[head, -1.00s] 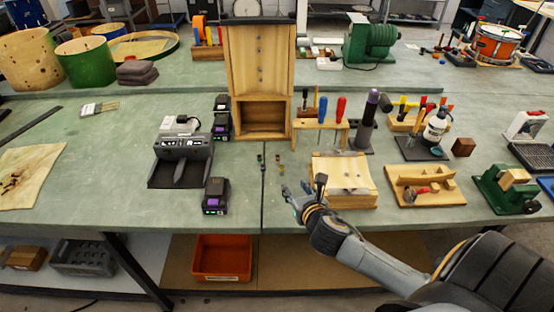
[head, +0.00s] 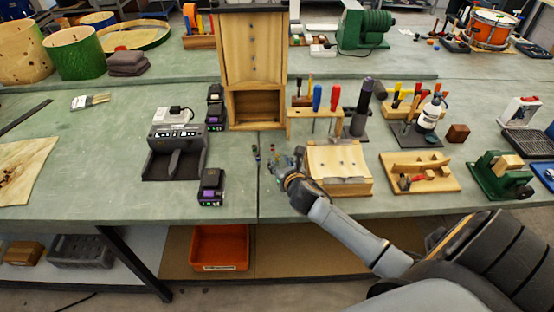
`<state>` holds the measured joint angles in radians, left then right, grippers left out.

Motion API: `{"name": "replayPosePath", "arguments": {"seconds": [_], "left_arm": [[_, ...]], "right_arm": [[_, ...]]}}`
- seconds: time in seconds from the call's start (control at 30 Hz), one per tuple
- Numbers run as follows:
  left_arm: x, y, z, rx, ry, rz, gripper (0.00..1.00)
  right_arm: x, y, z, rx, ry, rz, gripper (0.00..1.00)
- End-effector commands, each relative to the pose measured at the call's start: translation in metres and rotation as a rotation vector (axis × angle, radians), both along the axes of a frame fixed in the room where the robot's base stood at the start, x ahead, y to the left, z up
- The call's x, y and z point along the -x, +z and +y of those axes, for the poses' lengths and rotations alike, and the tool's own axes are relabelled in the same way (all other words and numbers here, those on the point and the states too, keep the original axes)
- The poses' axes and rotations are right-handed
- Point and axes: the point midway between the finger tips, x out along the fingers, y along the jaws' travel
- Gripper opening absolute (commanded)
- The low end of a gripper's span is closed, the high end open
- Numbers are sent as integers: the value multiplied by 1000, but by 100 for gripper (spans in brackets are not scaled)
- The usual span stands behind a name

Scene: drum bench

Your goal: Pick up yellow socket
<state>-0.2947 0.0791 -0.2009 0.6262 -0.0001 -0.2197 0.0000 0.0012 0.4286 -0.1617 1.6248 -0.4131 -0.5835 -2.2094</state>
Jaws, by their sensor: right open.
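My left gripper is not in view.
A wooden board block (head: 338,168) stands close to the right of my right gripper. A wooden cabinet (head: 253,60) and a screwdriver rack (head: 315,113) stand behind. The bench front between is clear.

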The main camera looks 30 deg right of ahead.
Motion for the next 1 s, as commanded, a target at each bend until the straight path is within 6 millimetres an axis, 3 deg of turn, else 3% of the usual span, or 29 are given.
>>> {"name": "replayPosePath", "arguments": {"seconds": [0.23, 0.57, 0.8, 1.0], "left_arm": [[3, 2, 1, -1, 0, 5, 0], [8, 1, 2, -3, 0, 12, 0], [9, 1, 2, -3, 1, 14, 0], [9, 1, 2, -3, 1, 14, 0]], "right_arm": [[-26, -14, -7, -1, -2, 0, 41], [-32, -17, -8, 0, 1, 0, 41], [-31, -17, -8, 0, 1, 0, 0], [-31, -16, -8, 0, 1, 0, 0]]}}
